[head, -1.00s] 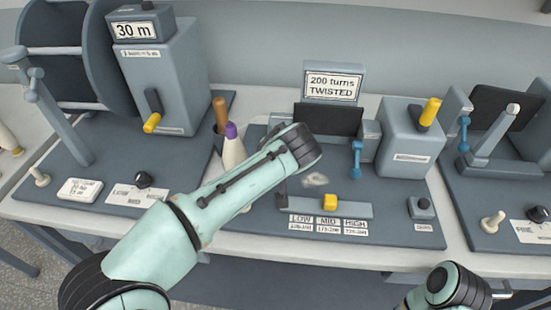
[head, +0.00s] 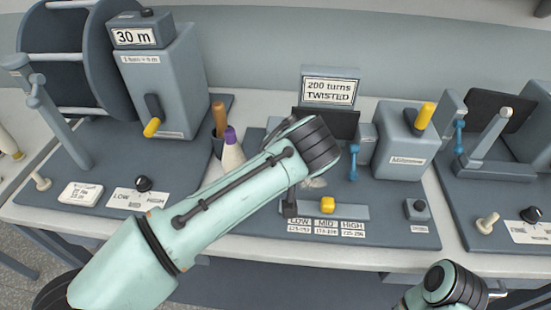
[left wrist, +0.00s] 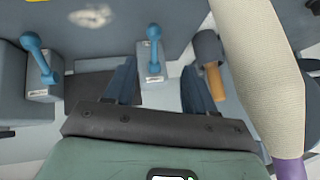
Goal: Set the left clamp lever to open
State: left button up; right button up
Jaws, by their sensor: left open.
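The left clamp lever (left wrist: 153,47) is blue with a round knob, on a small grey labelled block. In the left wrist view it stands between the two fingers of my open left gripper (left wrist: 160,75), with a gap on either side. Its knob points to the top of that picture. My left arm hides this lever and my left gripper in the head view. A second blue lever (head: 353,160) is right of my arm; it also shows at the left of the left wrist view (left wrist: 40,58). My right gripper is outside the frames.
A thread cone with a purple tip (head: 232,152) stands close beside my left gripper. A brown-handled tool (head: 219,118) sits behind it. A yellow slider (head: 328,204), a fluff tuft (head: 314,183) and a grey box with yellow lever (head: 403,145) are nearby.

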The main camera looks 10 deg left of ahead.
pick_arm(q)
jog(key=v, duration=0.5)
jog(key=shift+p, duration=0.3)
jog(key=shift+f, duration=0.1)
